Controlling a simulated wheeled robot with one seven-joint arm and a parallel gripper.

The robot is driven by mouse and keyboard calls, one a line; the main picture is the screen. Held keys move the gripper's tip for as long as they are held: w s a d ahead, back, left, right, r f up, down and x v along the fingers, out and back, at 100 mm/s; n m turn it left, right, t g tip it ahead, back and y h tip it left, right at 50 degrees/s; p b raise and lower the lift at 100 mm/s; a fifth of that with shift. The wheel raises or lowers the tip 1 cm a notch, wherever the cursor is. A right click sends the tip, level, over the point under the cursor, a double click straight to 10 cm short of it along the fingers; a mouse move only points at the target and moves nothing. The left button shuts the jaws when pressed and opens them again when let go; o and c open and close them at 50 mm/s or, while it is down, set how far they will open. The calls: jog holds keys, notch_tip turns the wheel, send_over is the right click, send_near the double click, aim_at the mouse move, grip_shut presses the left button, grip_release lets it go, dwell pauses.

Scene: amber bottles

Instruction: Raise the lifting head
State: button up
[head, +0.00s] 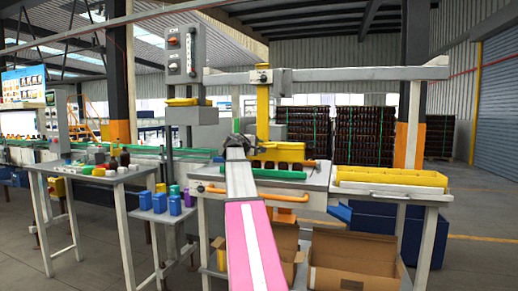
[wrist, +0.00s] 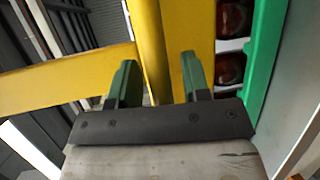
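The lifting head hangs from an overhead grey beam. Its yellow column (head: 263,112) runs down to a wide yellow block (head: 283,152) low over the grey bench. My gripper (head: 240,140) is just left of the column in the head view, at the end of my pink and grey arm. In the wrist view the green fingers of my gripper (wrist: 158,80) stand apart. A yellow upright (wrist: 150,45) of the head shows between and beyond them, with a thin gap beside the left finger. A yellow bar (wrist: 65,80) runs off to the left. Contact is not visible.
Dark bottle tops (wrist: 230,70) sit beside a green rail (wrist: 265,60) right of the fingers. A control box (head: 183,52) stands on a post at left. Cardboard boxes (head: 355,262) fill the space below.

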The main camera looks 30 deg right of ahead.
grip_shut()
notch_tip(320, 180, up, 21)
jog(key=shift+f, duration=0.1)
dwell(0.4)
jog(key=shift+o, duration=0.9)
grip_release()
send_near(259, 103)
jog(key=s+a, duration=0.4)
jog(key=s, duration=0.1)
jog(key=shift+s, duration=0.25)
jog(key=shift+f, duration=0.15)
